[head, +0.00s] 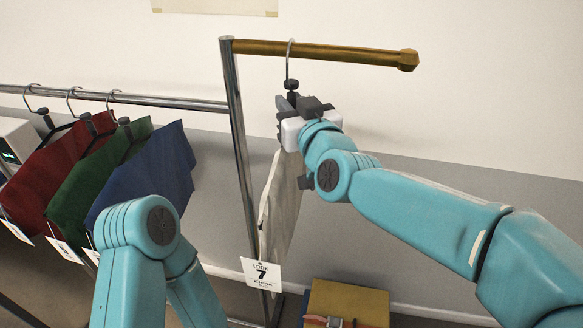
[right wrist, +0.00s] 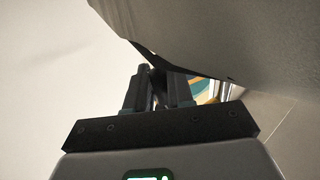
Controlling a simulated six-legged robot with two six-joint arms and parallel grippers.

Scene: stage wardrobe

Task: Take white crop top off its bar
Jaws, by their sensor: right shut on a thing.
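The white crop top (head: 281,207) hangs on a hanger from the brass-coloured bar (head: 330,52) in the head view. The hanger hook (head: 289,62) is still over the bar. My right gripper (head: 287,103) is shut on the hanger, just below the hook's black neck. My arm and gripper hide the upper part of the top. In the right wrist view the right gripper's fingers (right wrist: 158,88) are close together, and the pale cloth (right wrist: 220,35) fills the upper right. My left arm shows at the lower left of the head view, but its gripper is out of sight.
A metal rail (head: 150,99) at left holds red (head: 65,165), green (head: 95,175) and blue (head: 150,172) garments on hangers. An upright post (head: 238,140) stands left of the top. A tag (head: 262,273) reads 7. A yellow box (head: 348,300) is below. The bar's right end is free.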

